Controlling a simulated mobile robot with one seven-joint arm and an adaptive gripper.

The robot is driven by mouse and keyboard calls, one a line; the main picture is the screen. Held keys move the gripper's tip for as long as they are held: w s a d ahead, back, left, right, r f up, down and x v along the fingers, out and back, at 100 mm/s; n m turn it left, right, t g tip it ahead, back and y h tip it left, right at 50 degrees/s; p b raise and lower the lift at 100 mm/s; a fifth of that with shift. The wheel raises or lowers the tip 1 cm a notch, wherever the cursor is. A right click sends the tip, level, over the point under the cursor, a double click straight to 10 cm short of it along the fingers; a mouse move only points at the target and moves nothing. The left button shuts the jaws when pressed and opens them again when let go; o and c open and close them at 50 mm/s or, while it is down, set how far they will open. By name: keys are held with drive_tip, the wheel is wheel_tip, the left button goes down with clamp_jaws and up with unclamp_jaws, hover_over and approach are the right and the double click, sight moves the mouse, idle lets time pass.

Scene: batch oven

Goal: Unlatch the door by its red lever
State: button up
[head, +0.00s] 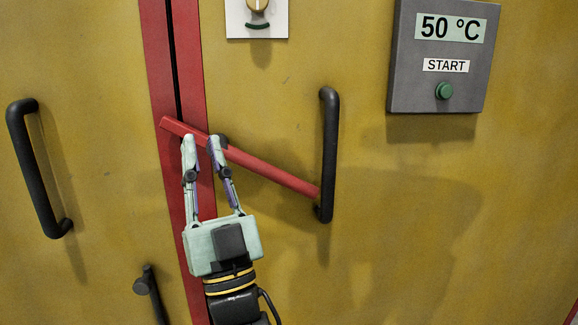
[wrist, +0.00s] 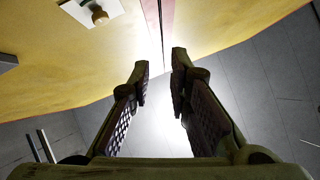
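The red lever (head: 265,171) slants across the door front in the head view. Its upper left end lies over the red seam strips, and its lower right end is by the right black handle. My gripper (head: 201,139) is at the lever's upper left part, its fingertips overlapping the lever in this view. Whether they touch it, I cannot tell. The wrist view shows my gripper (wrist: 162,62) open, with a clear gap between the fingers and nothing held. I cannot make out the lever there. The yellow door (head: 400,220) is shut along the dark seam.
A black handle (head: 328,150) stands out at the lever's right end, another handle (head: 37,170) at far left. A small black peg (head: 150,290) is at lower left. A grey control box (head: 405,85) reads 50 °C. A knob plate (head: 275,28) is above the lever.

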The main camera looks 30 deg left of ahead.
drive_tip(key=w+f+m+t+h, duration=0.2)
drive_tip(key=w+h, duration=0.1)
drive_tip(key=w+d+f+m+t+h+p, duration=0.1)
drive_tip(key=w+f+m+t+h, duration=0.1)
drive_tip(key=w+m+h, duration=0.1)
drive_tip(key=w+f+m+t+h, duration=0.1)
drive_tip(key=w+f+m+h, duration=0.1)
drive_tip(key=w+m+h, duration=0.1)
drive_tip(key=shift+w+d+f+t+h, duration=0.1)
drive_tip(key=shift+w+d+t+h, duration=0.1)
drive_tip(key=shift+w, duration=0.2)
drive_tip(key=shift+w+d+t+h, duration=0.1)
drive_tip(key=shift+w+t, duration=0.1)
drive_tip(key=shift+w, duration=0.2)
drive_tip(key=shift+c, duration=1.3)
drive_tip(key=w+d+f+m+h, duration=0.1)
drive_tip(key=w+f+h, duration=0.1)
drive_tip(key=w+d+f+m+h+p, duration=0.1)
drive_tip(key=w+f+m+h, duration=0.1)
drive_tip(key=w+d+f+m+t+h, duration=0.1)
drive_tip(key=w+d+f+m+h, duration=0.1)
drive_tip(key=shift+w+d+f, duration=0.1)
drive_tip(key=shift+w+f, duration=0.15)
drive_tip(key=shift+f, duration=0.05)
clamp_jaws()
drive_tip(key=shift+r, duration=0.15)
